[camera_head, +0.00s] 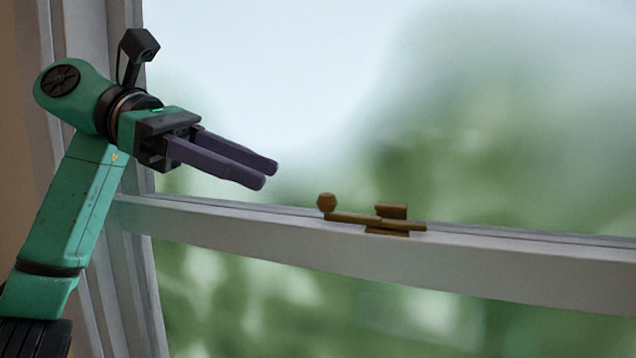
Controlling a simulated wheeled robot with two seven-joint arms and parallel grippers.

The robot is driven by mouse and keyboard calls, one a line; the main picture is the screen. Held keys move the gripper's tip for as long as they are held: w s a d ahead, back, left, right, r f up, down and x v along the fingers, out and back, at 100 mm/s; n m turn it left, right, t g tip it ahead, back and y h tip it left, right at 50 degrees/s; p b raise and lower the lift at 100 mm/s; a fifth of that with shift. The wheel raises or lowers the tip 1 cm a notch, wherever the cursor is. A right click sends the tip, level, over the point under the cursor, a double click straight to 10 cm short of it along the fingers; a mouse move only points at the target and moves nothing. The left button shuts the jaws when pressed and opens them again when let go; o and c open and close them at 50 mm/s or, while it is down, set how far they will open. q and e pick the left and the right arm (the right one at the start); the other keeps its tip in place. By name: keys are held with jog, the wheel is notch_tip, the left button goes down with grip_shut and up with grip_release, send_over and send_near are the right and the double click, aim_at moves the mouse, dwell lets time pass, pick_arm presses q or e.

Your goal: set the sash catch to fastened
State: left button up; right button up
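The sash catch (375,220) is a brass-brown fitting on top of the pale window rail, right of the middle. A raised block (391,211) sits by the pivot on the right. My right gripper is out of view.
The white rail (500,268) crosses the view, sloping down to the right. The window's side frame (122,255) stands at the left, close to my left arm. Blurred greenery and sky show through the glass. The space between gripper and catch is clear.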

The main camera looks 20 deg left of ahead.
aim_at(300, 223)
pick_arm(q)
jog(key=d, duration=0.1)
jog(key=s+d+f, duration=0.1)
jog(key=d, duration=0.2)
jog(key=shift+s+d+f, duration=0.15)
jog(key=shift+s+d, duration=0.1)
jog(key=shift+d, duration=0.05)
jog(key=shift+w+d+f+p, duration=0.15)
jog(key=shift+w+d+f, duration=0.15)
jog(key=shift+w+d, duration=0.2)
jog(key=shift+w+d+f+p, duration=0.15)
jog(key=shift+w+d+f, duration=0.1)
jog(key=shift+w+d, duration=0.2)
jog(key=shift+s+a, duration=0.1)
jog(key=shift+s, duration=0.25)
grip_shut()
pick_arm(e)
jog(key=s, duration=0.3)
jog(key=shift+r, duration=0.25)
pick_arm(q)
jog(key=shift+a+r, duration=0.1)
